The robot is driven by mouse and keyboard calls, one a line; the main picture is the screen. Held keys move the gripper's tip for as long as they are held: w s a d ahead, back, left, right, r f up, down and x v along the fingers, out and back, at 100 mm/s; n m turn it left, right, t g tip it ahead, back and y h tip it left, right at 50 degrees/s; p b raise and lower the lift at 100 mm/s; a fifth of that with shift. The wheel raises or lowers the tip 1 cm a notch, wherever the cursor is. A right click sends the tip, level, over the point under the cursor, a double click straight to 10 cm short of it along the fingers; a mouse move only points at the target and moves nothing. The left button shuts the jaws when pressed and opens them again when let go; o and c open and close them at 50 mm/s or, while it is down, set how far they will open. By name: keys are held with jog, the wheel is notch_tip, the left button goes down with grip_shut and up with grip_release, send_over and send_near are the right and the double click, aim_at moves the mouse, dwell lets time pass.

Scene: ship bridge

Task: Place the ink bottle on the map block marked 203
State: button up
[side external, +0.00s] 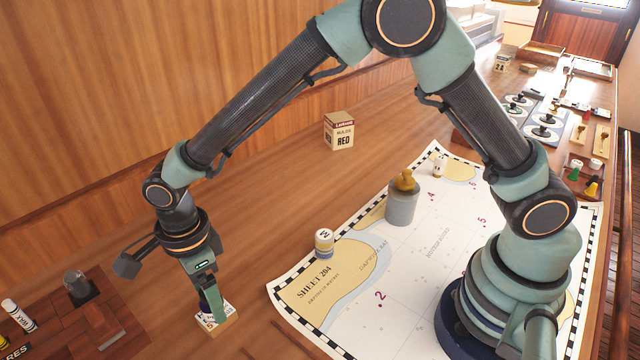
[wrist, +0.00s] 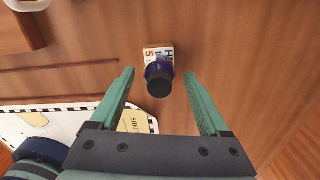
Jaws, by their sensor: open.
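The ink bottle, dark blue with a black cap (wrist: 159,85), stands upright on a small pale block (wrist: 150,50) in the wrist view. The block carries dark letters and a red figure 5; I cannot read 203 on it. In the side view the bottle is mostly hidden by my gripper (side external: 207,292), and the pale block (side external: 222,326) shows beneath on the wooden table. In the wrist view my gripper (wrist: 159,75) is open, with one finger on each side of the bottle and a gap at both sides.
A sea chart (side external: 350,335) marked SHEET 204 lies to the right. A RED box (side external: 339,130) sits behind. A dark item (side external: 78,286) stands at far left.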

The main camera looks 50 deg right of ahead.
notch_tip(320, 180, up, 12)
jog(key=d+r+n+t, duration=0.1)
jog(key=d+r+n, duration=0.35)
jog(key=d, duration=0.25)
jog(key=s+d+r+n+t, duration=0.1)
jog(key=s+d+n+t, duration=0.1)
jog(key=s+d+n, duration=0.2)
jog(key=s+d+r+n+t, duration=0.2)
jog(key=s+d+n, duration=0.2)
jog(key=d+n, duration=0.7)
jog(key=shift+d+t, duration=0.3)
jog(key=shift+d, duration=2.8)
